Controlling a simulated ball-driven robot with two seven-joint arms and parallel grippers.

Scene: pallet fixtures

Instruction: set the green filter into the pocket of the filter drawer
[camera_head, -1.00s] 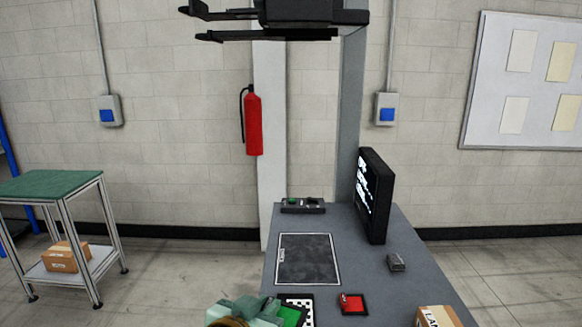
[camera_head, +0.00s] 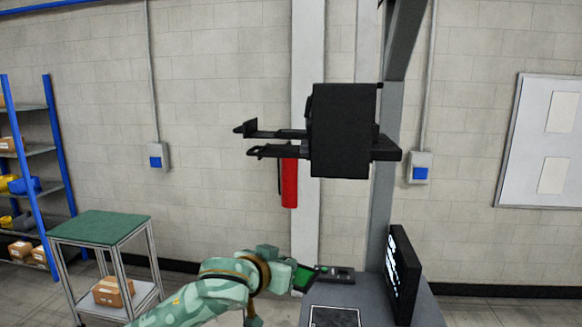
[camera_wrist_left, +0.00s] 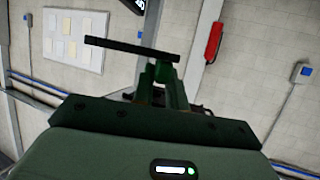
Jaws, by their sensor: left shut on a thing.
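In the left wrist view the filter (camera_wrist_left: 130,48) shows almost edge-on as a thin dark plate across the fingers, with green at the grip (camera_wrist_left: 163,72). A black housing (camera_head: 345,130) hangs above and to the right, with two dark prongs (camera_head: 275,142) sticking out left. I cannot make out the drawer's pocket. My right gripper is out of view.
A grey post (camera_head: 385,200) stands behind the housing. A green-topped cart (camera_head: 100,227) is at left. The air left of the prongs is free.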

